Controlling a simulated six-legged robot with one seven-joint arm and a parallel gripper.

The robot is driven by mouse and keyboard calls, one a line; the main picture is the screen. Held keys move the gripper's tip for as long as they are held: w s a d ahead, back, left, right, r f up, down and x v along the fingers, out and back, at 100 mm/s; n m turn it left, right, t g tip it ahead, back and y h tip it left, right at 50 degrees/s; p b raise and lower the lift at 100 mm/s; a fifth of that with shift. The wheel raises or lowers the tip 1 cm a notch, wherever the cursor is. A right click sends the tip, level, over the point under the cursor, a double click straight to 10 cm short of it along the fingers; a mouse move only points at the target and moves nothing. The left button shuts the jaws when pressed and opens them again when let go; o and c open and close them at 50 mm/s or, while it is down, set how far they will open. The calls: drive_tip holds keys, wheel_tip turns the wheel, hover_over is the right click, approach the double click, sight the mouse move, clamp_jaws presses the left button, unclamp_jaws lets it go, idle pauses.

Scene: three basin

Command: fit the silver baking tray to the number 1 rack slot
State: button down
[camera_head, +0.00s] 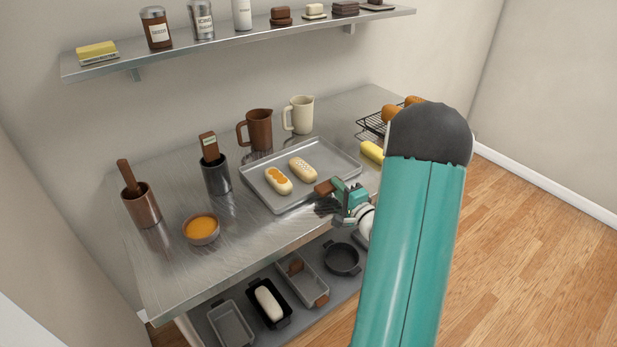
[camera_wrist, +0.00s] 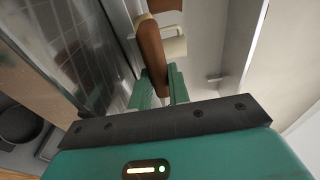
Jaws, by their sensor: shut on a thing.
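A silver baking tray (camera_head: 262,188) lies on the steel worktop, with an orange-topped bun (camera_head: 278,180) and a pale dotted bun (camera_head: 303,169) on it. My gripper (camera_head: 333,190) is at the tray's front right edge, shut on a brown piece (camera_head: 323,188). In the wrist view, this brown piece (camera_wrist: 152,55) stands between the teal fingers of my gripper (camera_wrist: 160,88). I cannot tell whether it is joined to the tray. I cannot make out a number 1 rack slot. My arm hides part of the right side.
Brown (camera_head: 260,130) and cream (camera_head: 300,115) jugs stand behind the tray. A dark holder (camera_head: 216,177), copper pot (camera_head: 147,210) and orange-filled bowl (camera_head: 201,229) stand left. A wire rack (camera_head: 372,125) with buns is right. Tins, including a dark round pan (camera_head: 342,258), fill the lower shelf.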

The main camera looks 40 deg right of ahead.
drive_tip(key=shift+r, duration=0.1)
drive_tip(key=shift+r, duration=1.7)
drive_tip(key=shift+s, duration=0.1)
idle(0.6)
